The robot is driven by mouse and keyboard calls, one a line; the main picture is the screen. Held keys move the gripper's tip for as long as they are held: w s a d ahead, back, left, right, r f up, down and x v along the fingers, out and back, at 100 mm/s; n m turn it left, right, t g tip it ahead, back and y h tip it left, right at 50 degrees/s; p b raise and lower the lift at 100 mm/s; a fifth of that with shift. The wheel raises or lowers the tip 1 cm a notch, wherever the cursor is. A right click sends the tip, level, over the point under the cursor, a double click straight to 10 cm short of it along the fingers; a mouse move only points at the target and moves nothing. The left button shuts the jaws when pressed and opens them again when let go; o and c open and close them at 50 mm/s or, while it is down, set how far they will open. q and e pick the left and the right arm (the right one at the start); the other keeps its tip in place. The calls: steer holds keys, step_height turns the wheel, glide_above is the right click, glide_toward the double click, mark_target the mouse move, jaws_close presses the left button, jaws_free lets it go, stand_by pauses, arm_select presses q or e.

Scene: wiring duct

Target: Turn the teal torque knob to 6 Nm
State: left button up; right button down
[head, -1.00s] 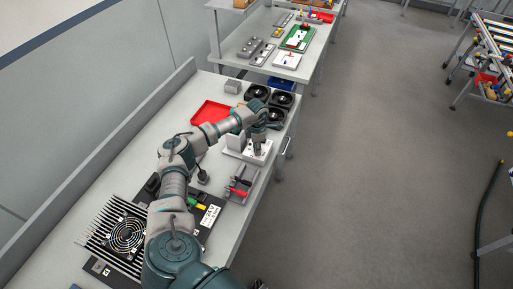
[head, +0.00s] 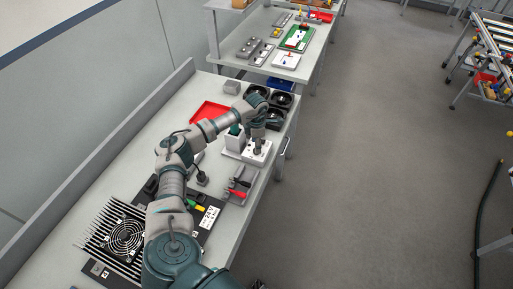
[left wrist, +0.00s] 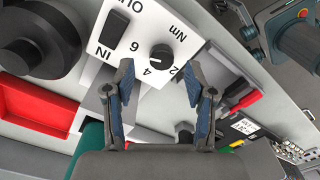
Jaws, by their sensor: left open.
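A white panel (left wrist: 140,40) with a small round knob (left wrist: 161,57) is in the left wrist view. The knob looks black there, with a small white mark. The numbers 2, 4 and 6 and "Nm" are printed around it. My left gripper (left wrist: 168,75) is open, its fingertips apart on either side below the knob in the picture, with nothing between the pads. In the head view, my left gripper (head: 259,141) points down over the white box (head: 256,156), and hides the knob. Contact cannot be told. My right gripper is not in view.
A white stand with a green top (head: 235,141) is close beside the gripper. A red tray (head: 209,111) and black round holders (head: 277,118) lie farther back. A grey holder with red-handled tools (head: 239,190) and a finned fan unit (head: 125,236) are nearer.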

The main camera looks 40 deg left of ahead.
arm_select(q)
step_height(320, 180, up, 9)
steer(key=shift+w+f, duration=0.15)
steer(key=shift+f, duration=0.1)
stand_by(0.5)
